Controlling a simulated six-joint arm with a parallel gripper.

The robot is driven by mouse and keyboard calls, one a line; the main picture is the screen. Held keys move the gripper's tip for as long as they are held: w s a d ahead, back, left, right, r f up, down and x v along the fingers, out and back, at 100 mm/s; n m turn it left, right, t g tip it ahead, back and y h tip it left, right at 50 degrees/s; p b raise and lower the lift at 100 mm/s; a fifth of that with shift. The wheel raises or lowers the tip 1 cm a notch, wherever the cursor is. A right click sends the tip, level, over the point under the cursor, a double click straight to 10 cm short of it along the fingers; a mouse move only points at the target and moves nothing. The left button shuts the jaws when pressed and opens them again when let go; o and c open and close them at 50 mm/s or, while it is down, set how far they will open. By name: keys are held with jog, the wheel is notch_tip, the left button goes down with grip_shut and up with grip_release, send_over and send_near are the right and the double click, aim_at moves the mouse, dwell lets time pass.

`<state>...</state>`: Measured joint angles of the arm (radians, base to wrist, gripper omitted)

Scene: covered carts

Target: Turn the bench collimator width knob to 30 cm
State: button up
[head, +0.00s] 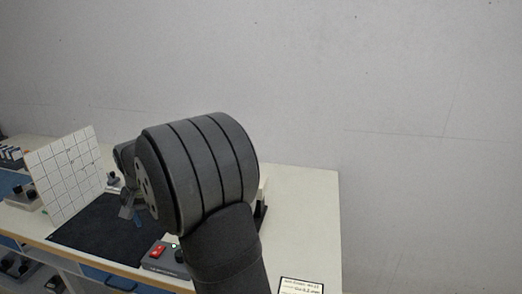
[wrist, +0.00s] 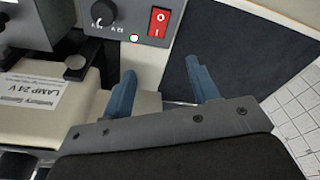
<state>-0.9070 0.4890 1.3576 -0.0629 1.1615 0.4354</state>
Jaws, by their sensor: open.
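My gripper (wrist: 165,80) is open and empty, its two blue fingers apart, seen in the wrist view. In the head view only a small part of the gripper (head: 137,220) shows, above the dark mat. A grey box with a black pointer knob (wrist: 103,13) and a red rocker switch (wrist: 159,22) lies beyond the fingertips. A cream housing labelled "LAMP 24 V" (wrist: 40,95) is left of the fingers, with a small black knob (wrist: 75,68) near its far end. I cannot tell which knob, if any, sets the collimator width; no 30 cm mark is readable.
A white gridded board (head: 68,175) stands upright at the left of the dark mat (head: 85,232). The grey switch box (head: 152,264) is near the bench front. A text card (head: 301,287) lies at front right. My arm hides the middle of the bench.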

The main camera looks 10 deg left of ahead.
jog(key=w+d+r+n, duration=0.25)
jog(key=d+r, duration=0.25)
jog(key=r, duration=0.4)
jog(key=w+d+r+n+g, duration=0.1)
jog(key=w+d+r, duration=0.35)
jog(key=r, duration=0.35)
jog(key=w+d+r+n, duration=0.25)
jog(key=d+r, duration=0.25)
jog(key=r, duration=0.4)
jog(key=shift+h, duration=0.4)
notch_tip(320, 180, down, 17)
jog(key=shift+r, duration=0.15)
jog(key=c, duration=1)
jog(key=shift+m, duration=2.7)
jog(key=o, duration=1)
